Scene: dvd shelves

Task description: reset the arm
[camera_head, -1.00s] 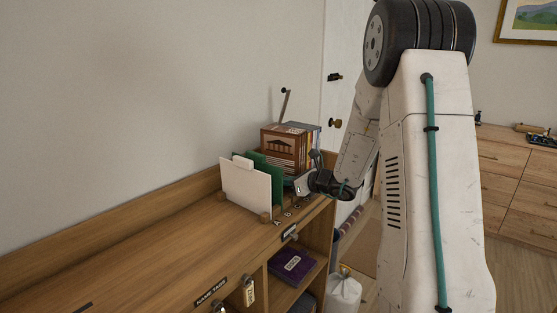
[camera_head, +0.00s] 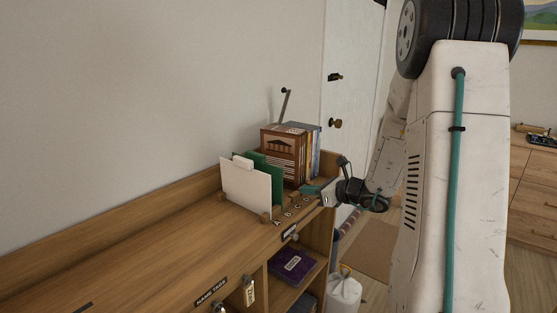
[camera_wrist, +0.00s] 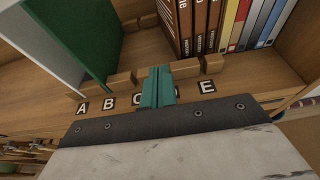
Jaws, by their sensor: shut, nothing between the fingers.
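My gripper (camera_head: 312,190) is at the front edge of the wooden shelf unit, right of the white and green dividers. In the wrist view its teal fingers (camera_wrist: 157,88) are together with nothing between them. They point at the wooden divider blocks and cover part of the letter row A to E. My arm (camera_head: 400,150) reaches in from the right in the head view.
The shelf top (camera_head: 150,245) bears a white divider (camera_head: 246,186), a green divider (camera_head: 272,178) and a row of upright cases (camera_head: 285,150). A purple box (camera_head: 292,264) lies in a compartment below. A white bag (camera_head: 343,292) stands right of the unit. The left shelf top is mostly clear.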

